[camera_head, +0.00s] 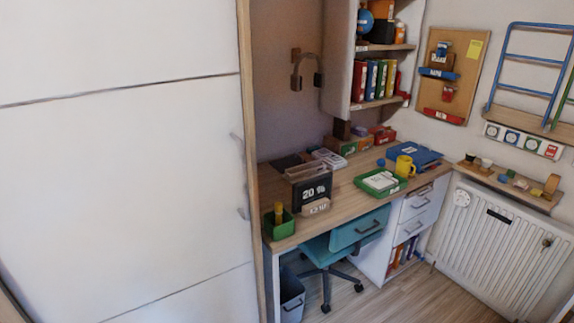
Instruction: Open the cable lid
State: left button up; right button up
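I cannot make out for sure which part is the cable lid. The wooden desk (345,180) stands in the middle of the view. A dark flat patch (287,162) lies at the back left of its top, and I cannot tell whether it is the lid. A black box marked 20 (312,190) and a wooden block with digits (316,207) stand in front of it. Neither of my grippers shows in this view.
A large white panel (120,170) fills the left. The desk top also holds a green pen cup (279,222), a green tray (361,182), a yellow mug (404,166) and blue folders (424,156). A teal chair (320,251) and grey bin (291,299) stand below.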

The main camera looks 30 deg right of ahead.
aim_at(281, 164)
jog(key=l+z, duration=0.1)
jog(key=z, duration=0.5)
jog(key=i+l+z, duration=0.3)
jog(key=i+z, duration=0.2)
jog(key=i+l+z, duration=0.15)
jog(key=i+z, duration=0.3)
